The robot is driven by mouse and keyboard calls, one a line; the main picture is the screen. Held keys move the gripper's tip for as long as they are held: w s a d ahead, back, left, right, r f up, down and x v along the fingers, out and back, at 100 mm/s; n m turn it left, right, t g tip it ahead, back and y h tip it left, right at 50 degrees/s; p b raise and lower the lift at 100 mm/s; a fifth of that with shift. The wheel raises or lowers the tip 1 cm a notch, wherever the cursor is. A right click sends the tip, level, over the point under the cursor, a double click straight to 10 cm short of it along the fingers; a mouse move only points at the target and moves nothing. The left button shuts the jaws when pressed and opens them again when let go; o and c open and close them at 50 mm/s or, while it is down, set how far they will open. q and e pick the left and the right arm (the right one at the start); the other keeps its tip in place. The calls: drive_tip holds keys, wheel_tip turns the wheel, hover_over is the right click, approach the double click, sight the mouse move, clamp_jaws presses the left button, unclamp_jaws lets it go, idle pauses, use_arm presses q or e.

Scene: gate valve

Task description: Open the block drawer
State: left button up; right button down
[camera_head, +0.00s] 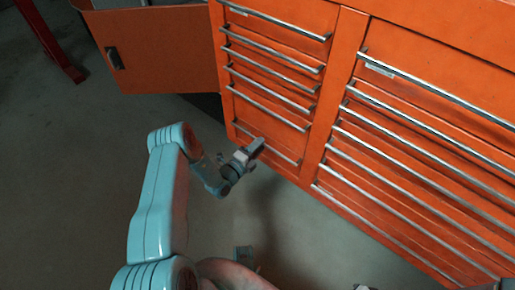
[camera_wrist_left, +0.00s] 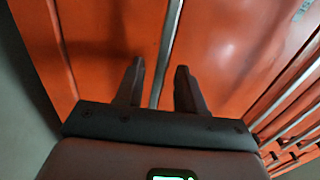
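An orange tool cabinet (camera_head: 340,70) with columns of drawers and long metal bar handles fills the upper right of the head view. All its drawers look shut, and I cannot tell which is the block drawer. My left gripper (camera_head: 258,146) is at the lowest handle (camera_head: 280,152) of the left column. In the left wrist view, my left gripper (camera_wrist_left: 158,84) is open, its two dark fingers pointing at the orange front. A metal bar handle (camera_wrist_left: 170,40) runs between the fingers, with gaps on both sides.
An orange door panel (camera_head: 160,50) with a dark latch stands at the upper left, beside the drawers. A red post (camera_head: 50,40) stands at the far left. The grey floor (camera_head: 60,180) in front of the cabinet is mostly clear.

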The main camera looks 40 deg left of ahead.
use_arm(q)
clamp_jaws()
